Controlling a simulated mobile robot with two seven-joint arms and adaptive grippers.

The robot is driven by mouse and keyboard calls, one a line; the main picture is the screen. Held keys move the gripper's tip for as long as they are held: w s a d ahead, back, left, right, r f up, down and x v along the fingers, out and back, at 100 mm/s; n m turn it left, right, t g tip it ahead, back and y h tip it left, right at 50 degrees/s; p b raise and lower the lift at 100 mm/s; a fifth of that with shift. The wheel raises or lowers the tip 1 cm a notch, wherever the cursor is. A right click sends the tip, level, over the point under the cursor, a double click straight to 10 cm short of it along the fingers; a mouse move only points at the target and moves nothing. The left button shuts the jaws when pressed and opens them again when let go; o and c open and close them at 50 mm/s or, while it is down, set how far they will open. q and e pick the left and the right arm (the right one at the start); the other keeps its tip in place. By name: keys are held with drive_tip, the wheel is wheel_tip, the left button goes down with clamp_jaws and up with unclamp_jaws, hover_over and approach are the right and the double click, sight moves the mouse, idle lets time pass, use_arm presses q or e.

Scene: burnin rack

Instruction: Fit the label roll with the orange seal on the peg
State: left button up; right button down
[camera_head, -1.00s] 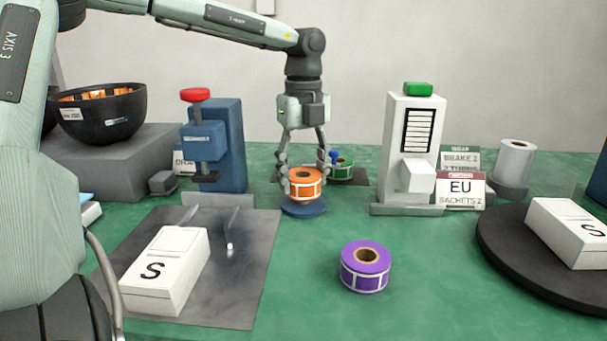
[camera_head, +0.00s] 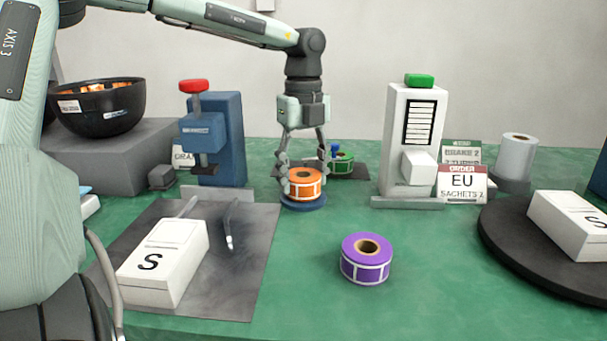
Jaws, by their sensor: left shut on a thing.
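The label roll with the orange seal (camera_head: 305,184) is between the fingers of my left gripper (camera_head: 303,183), which is shut on it. The roll is upright, directly over a round blue base (camera_head: 303,203), and looks very close to it or resting on it. The peg itself is hidden by the roll. A purple roll (camera_head: 366,260) lies flat on the green table in front. A green roll (camera_head: 342,163) sits behind and to the right, beside a small blue knob. My right gripper is out of view.
A blue press with a red knob (camera_head: 212,140) stands left of the gripper, a white machine with a green button (camera_head: 412,140) right. A white box (camera_head: 165,262) lies on the grey mat (camera_head: 232,285). A black turntable (camera_head: 510,262) is at right. Table around the purple roll is clear.

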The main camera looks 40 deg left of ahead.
use_arm(q)
drive_tip(key=shift+f, duration=0.2)
drive_tip(key=o, duration=1.3)
drive_tip(key=shift+c, duration=0.2)
drive_tip(key=shift+r, duration=0.15)
wheel_tip(320, 180, up, 12)
